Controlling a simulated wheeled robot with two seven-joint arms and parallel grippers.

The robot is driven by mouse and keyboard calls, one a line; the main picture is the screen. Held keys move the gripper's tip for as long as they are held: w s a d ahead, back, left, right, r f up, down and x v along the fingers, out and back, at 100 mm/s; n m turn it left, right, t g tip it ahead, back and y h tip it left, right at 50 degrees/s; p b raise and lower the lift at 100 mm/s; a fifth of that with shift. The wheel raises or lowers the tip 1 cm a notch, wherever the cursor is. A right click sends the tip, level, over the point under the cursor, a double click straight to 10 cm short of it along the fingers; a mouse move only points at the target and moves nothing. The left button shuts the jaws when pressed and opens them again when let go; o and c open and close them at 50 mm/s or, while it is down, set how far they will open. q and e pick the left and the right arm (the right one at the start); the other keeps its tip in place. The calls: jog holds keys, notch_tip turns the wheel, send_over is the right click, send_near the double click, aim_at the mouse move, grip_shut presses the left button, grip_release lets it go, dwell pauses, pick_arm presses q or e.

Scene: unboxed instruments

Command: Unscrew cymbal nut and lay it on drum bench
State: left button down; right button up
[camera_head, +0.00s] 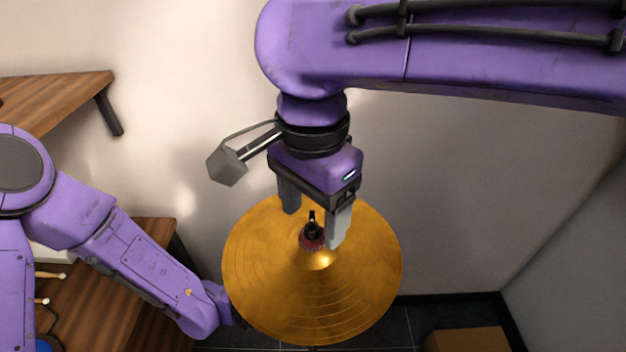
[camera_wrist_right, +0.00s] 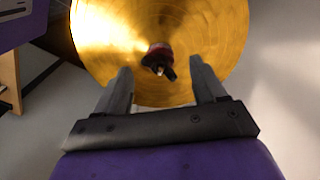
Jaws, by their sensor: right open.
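The gold cymbal (camera_head: 350,285) lies roughly level in the middle of the head view. The black cymbal nut (camera_head: 312,224) stands at its centre on a dark red washer (camera_head: 312,239). My right gripper (camera_head: 314,228) points down over the cymbal's centre. It is open and empty, one finger on each side of the nut. The right wrist view shows the nut (camera_wrist_right: 159,68) between the fingertips with gaps on both sides. My left arm reaches the cymbal's left edge; its fingers are hidden there. A wooden bench (camera_head: 100,285), apparently the drum bench, is at the lower left.
Pale drumstick tips (camera_head: 50,275) show on the bench's left part, beside my left arm. A wooden shelf (camera_head: 60,100) is at the upper left. A cardboard box (camera_head: 468,341) sits at the lower right. The space right of the cymbal is clear up to the wall.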

pick_arm(q)
jog(key=shift+r, duration=0.1)
pick_arm(e)
jog(key=shift+f, duration=0.55)
jog(key=c, duration=1.3)
pick_arm(q)
jog(key=shift+w, duration=0.1)
pick_arm(e)
grip_shut()
jog(key=n, duration=0.4)
jog(key=shift+a, duration=0.1)
pick_arm(q)
jog(key=shift+w, duration=0.1)
pick_arm(e)
jog(key=o, duration=0.9)
grip_release()
jog(key=shift+s, duration=0.15)
